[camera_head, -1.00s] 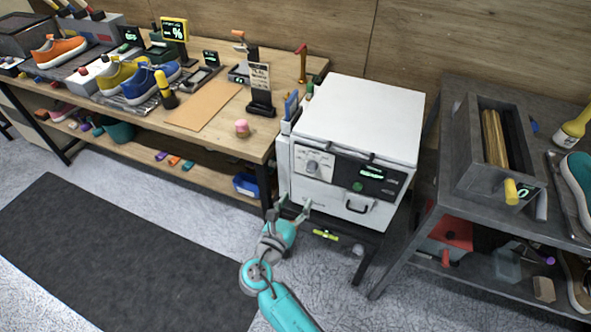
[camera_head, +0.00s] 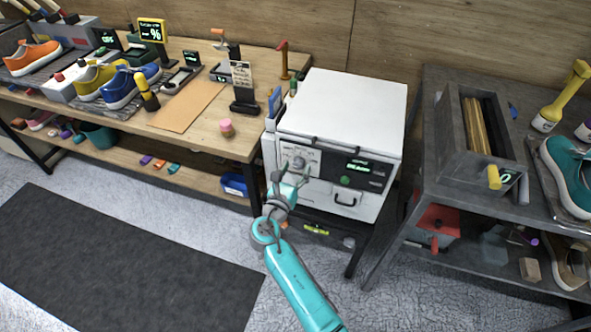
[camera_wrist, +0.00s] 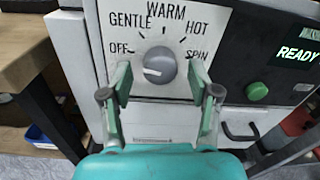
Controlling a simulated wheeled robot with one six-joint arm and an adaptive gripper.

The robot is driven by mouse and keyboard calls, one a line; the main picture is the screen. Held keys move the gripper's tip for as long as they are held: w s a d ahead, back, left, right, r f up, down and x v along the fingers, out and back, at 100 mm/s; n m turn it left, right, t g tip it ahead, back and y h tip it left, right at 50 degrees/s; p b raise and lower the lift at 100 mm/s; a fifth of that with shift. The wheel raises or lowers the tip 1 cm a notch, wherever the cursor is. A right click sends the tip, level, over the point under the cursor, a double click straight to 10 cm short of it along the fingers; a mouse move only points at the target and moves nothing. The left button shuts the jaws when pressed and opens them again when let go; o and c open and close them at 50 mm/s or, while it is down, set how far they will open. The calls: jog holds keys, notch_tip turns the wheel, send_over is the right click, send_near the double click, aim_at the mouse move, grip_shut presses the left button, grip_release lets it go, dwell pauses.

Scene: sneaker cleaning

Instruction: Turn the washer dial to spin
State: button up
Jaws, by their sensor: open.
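The white washer (camera_head: 345,105) stands between two benches, with its control panel facing me. Its grey dial (camera_wrist: 160,65) sits in the middle of the wrist view, ringed by the labels OFF, GENTLE, WARM, HOT and SPIN. The dial's white mark points left, towards OFF; SPIN is at the right. In the head view the dial (camera_head: 299,163) is just above my gripper (camera_head: 290,178). In the wrist view my gripper (camera_wrist: 160,82) is open, one finger on each side of the dial. Gaps show between the fingers and the dial; contact is not seen.
A green button (camera_wrist: 257,91) and a display (camera_wrist: 297,54) reading READY are right of the dial. The wooden bench (camera_head: 205,130) with shoes stands left, the grey metal bench (camera_head: 440,185) right. A black mat (camera_head: 120,250) lies on the floor.

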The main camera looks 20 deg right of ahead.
jog(key=c, duration=1.2)
jog(key=shift+o, duration=0.2)
